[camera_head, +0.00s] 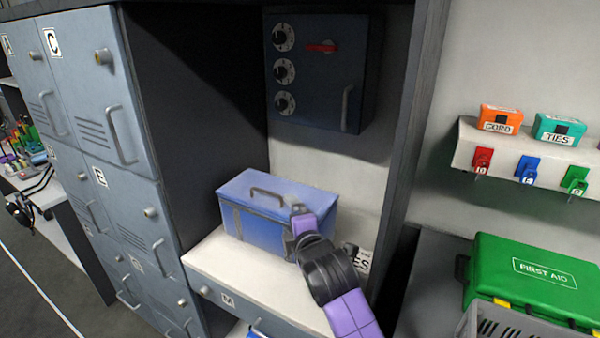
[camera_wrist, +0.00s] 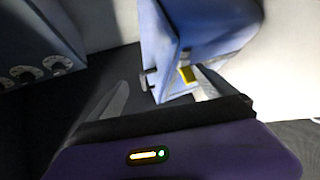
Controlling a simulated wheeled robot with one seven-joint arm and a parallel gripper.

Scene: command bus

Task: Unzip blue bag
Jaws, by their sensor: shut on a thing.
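The blue bag (camera_head: 262,205) stands upright on the white shelf, with a dark handle on its top and dark straps on its front. Its top looks closed. My gripper (camera_head: 299,218) is at the bag's right front edge, just below the top, and hides part of that corner. In the wrist view the bag (camera_wrist: 205,28) reaches down between the two fingers of my gripper (camera_wrist: 163,92). A small yellow piece (camera_wrist: 187,74) shows on the bag beside the right finger. The fingers are shut on the bag's edge; the exact contact and the zip are hard to make out.
A dark wall box (camera_head: 322,90) with dials and a red handle hangs above the bag. Grey lockers (camera_head: 100,110) stand left, and a cabinet side wall closes the niche at right. A green first aid case (camera_head: 530,275) sits farther right. White shelf (camera_head: 250,270) is bare in front.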

